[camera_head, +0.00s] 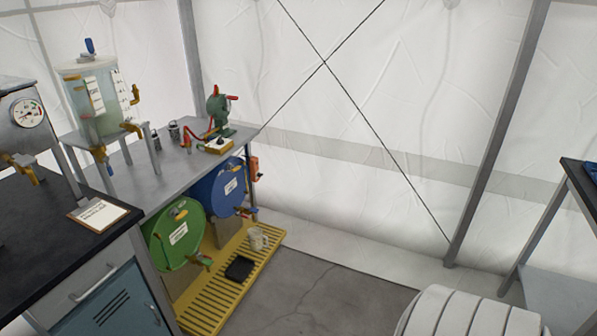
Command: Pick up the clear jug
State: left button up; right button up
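A small pale, see-through jug (258,239) stands upright on the yellow slatted platform (213,290), near its far right end. It is below and just right of the blue drum. It looks empty, but it is too small to be sure.
A black tray (239,268) lies on the platform nearer to me. A green drum (177,232) and a blue drum (222,189) lie under the metal table (178,166). A dark-topped cabinet (40,215) stands at left. Grey floor (310,305) right of the platform is clear.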

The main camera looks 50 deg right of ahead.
aim_at(256, 237)
jog(key=z, duration=1.25)
jog(key=i+l, duration=0.7)
jog(key=i, duration=0.2)
jog(key=i+l, duration=0.7)
jog(key=i, duration=0.15)
jog(key=i+j+u, duration=0.05)
